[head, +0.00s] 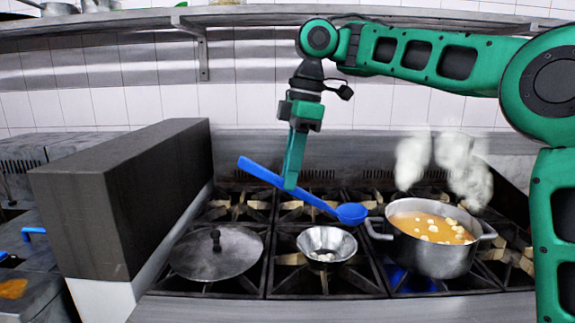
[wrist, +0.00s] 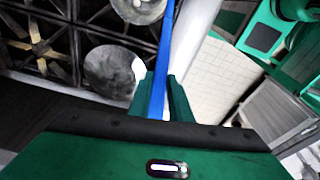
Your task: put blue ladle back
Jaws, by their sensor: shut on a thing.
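The blue ladle (head: 318,202) is held in the air above the stove. Its handle slopes from upper left down to a bowl at the lower right, close to the pot's left handle. My gripper (head: 291,183) is shut on the handle. In the wrist view the blue handle (wrist: 164,60) runs between the two green fingers of my gripper (wrist: 162,95). A steel pot (head: 432,258) of steaming orange soup with pale pieces stands on the right of the stove. A small steel bowl (head: 327,243) with a few pale pieces sits below the ladle.
A round lid (head: 216,254) with a black knob lies on the left burners. A tall dark block (head: 120,195) stands left of the stove. A shelf (head: 130,22) runs along the wall above. Another blue handle (head: 33,231) shows at the far left.

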